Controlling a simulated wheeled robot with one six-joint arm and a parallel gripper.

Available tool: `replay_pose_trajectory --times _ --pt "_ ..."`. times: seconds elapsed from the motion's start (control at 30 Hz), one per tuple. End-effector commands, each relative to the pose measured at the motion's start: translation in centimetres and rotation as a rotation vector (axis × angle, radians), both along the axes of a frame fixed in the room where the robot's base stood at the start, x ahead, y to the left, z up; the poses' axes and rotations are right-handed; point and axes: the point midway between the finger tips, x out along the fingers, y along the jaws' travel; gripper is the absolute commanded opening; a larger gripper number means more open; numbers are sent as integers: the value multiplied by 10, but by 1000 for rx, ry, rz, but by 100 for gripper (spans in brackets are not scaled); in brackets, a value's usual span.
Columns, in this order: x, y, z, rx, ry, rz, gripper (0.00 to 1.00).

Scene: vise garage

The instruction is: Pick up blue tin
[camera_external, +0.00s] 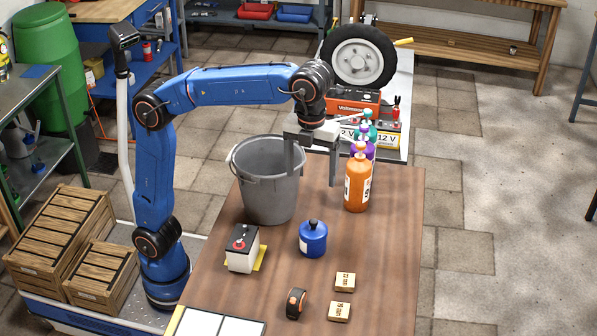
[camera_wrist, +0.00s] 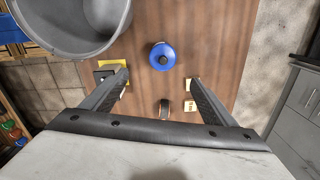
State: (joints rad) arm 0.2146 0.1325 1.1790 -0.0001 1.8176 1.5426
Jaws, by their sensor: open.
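The blue tin (camera_external: 313,239) is a small round can with a dark cap, standing upright on the brown wooden table (camera_external: 392,275). It also shows in the wrist view (camera_wrist: 163,56), seen from above, beyond the fingertips and near the middle between them. My gripper (camera_external: 312,178) is open and empty, pointing down above the table, higher than the tin and behind it in the external view. In the wrist view its two fingers (camera_wrist: 158,80) are spread wide apart. Nothing hides the tin in either view.
A grey bucket (camera_external: 268,185) stands left of the tin. An orange bottle (camera_external: 357,185) stands behind right, with purple and green bottles behind it. A white battery-like box (camera_external: 242,250) is at left. Wooden blocks (camera_external: 345,281) and a black-orange item (camera_external: 296,303) lie in front.

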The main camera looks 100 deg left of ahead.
Motion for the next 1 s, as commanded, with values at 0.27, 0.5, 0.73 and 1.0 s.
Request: replay_pose_trajectory --times 0.27,0.5,0.73,1.0 --pt "10 -7 -17 3 15 -57 80" --pt "10 -6 -43 3 14 -56 80" --pt "10 -6 -61 3 15 -55 80" --pt "9 -6 -104 3 15 -55 80"
